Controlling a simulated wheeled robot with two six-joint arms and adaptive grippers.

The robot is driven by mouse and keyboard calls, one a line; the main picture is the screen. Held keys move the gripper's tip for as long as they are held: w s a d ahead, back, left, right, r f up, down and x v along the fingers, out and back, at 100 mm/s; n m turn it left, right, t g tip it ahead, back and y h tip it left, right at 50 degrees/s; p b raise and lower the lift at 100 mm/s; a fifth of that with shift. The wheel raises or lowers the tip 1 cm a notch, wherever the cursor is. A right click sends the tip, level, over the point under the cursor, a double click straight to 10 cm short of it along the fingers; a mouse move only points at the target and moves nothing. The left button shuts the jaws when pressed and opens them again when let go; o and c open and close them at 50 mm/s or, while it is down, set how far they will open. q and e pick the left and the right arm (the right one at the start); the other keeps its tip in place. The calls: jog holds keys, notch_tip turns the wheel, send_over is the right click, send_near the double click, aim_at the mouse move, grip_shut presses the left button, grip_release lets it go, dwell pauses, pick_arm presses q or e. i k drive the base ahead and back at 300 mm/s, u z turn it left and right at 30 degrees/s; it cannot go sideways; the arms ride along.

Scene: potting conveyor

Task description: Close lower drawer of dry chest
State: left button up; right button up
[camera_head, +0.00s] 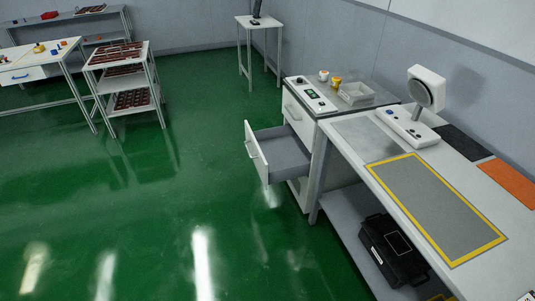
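The dry chest (302,126) is a white cabinet with a grey top, standing against the wall right of centre. Its lower drawer (281,152) is pulled out towards the left, and its grey inside looks empty. The drawer's white front (256,153) carries a bar handle. The upper drawer (297,113), just above, looks shut. Neither of my grippers is in view.
A white workbench (465,200) with a yellow-framed grey mat adjoins the chest on the right. A black case (392,250) sits on its lower shelf. A rack (121,78) stands at the left. The green floor (170,200) before the drawer is clear.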

aim_at(279, 155)
jog(key=z, duration=0.25)
jog(key=k, duration=0.25)
jog(key=u, duration=0.85)
jog(key=i, duration=1.1)
jog(key=z, duration=1.1)
jog(key=i, duration=0.85)
jog(key=z, duration=0.85)
